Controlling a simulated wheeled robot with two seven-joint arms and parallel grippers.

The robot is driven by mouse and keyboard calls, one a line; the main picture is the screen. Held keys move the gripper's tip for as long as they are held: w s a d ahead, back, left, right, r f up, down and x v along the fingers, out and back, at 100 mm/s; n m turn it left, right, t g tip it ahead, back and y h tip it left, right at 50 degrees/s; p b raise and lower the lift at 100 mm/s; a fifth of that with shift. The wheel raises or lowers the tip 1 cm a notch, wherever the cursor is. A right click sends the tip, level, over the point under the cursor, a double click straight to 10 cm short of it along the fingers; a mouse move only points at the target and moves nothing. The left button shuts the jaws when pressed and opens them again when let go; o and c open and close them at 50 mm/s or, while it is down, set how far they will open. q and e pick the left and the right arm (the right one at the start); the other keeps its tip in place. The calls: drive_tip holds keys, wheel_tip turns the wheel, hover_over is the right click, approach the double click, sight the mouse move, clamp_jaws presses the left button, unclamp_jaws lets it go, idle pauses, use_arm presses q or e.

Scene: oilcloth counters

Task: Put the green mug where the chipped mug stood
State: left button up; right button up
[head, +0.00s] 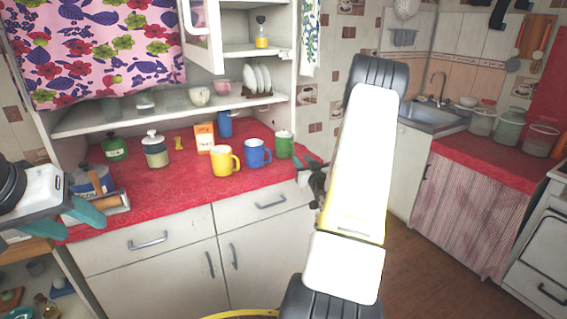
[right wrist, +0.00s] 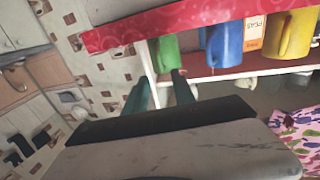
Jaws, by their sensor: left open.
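The green mug (head: 284,144) stands on the red counter of the cupboard, at the right end of a row of mugs. A blue mug (head: 257,153) stands left of it and a yellow mug (head: 225,161) further left. I see no chip on any mug. My right gripper (head: 310,168) is close to the counter's right edge, near the green mug. In the right wrist view, its teal fingers (right wrist: 160,88) are apart, with the green mug (right wrist: 167,52) just past the tips. My left gripper (head: 97,206) is open at the counter's left end.
An orange carton (head: 205,137) and a blue cup (head: 225,124) stand behind the mugs. A lidded jar (head: 156,150), a green canister (head: 114,148) and a blue tin (head: 92,180) stand on the left. The counter front between the left gripper and the yellow mug is clear.

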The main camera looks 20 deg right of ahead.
drive_tip(key=s+a+r+n+g+y, duration=0.1)
drive_tip(key=s+a+r+g, duration=0.25)
drive_tip(key=a+r, duration=0.35)
drive_tip(key=s+a+r+g, duration=0.2)
drive_tip(key=s+a+r, duration=0.2)
drive_tip(key=a+r, duration=0.3)
drive_tip(key=s+a+r+g+y, duration=0.1)
drive_tip(key=s+a, duration=0.3)
drive_tip(key=s, duration=0.4)
drive_tip(key=s+a+r+g+y, duration=0.1)
drive_tip(key=s+a+g, duration=0.2)
drive_tip(key=s+a, duration=0.2)
drive_tip(key=s+a+r+n+g+y, duration=0.1)
drive_tip(key=s+a, duration=0.4)
drive_tip(key=s, duration=0.6)
drive_tip(key=shift+s+a+r+g, duration=0.25)
drive_tip(key=shift+s+g, duration=0.15)
drive_tip(key=shift+g, duration=0.15)
